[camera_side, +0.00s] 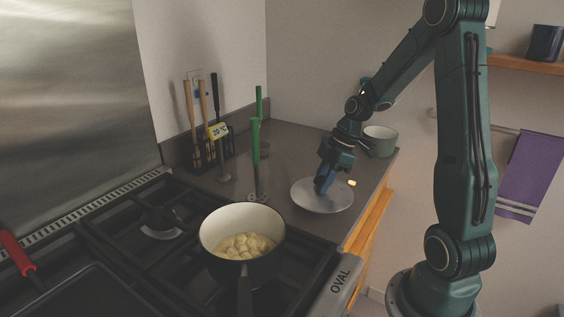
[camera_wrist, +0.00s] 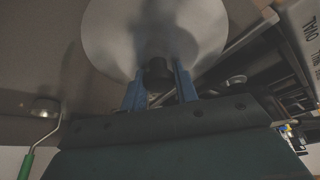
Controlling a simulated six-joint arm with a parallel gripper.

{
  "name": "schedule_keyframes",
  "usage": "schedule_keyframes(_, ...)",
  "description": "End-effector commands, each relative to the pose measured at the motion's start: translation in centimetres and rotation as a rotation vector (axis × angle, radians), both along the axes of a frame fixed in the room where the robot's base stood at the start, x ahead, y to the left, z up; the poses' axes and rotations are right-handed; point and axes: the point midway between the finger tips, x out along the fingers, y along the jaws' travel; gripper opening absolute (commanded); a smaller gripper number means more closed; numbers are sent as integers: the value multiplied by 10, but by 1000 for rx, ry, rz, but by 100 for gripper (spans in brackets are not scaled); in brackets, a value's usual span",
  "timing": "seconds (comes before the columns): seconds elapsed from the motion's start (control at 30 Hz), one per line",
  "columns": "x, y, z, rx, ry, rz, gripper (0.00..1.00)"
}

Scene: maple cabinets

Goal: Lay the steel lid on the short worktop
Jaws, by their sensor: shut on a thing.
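The steel lid (camera_side: 308,198) is a round grey disc at the short worktop (camera_side: 291,228), right of the stove. In the side view I cannot tell whether it touches the worktop or is just above it. My gripper (camera_side: 322,186) points down at the middle of the lid. In the wrist view the lid (camera_wrist: 110,30) fills the top middle, and the blue fingers of my gripper (camera_wrist: 159,82) are shut on its dark knob (camera_wrist: 158,72). The lid's underside is hidden.
A pot (camera_side: 213,232) with pale yellow food stands uncovered on the stove (camera_side: 130,240). A green-handled masher (camera_side: 256,165) stands behind it. A utensil rack (camera_side: 205,150) is at the back left.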

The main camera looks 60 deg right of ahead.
Motion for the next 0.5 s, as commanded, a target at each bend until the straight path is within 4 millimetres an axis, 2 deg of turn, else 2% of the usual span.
schedule_keyframes(0.23, 0, 0, -28, 2, 1, 1, 0)
schedule_keyframes(0.5, 0, 0, -32, 0, 0, 1, 0)
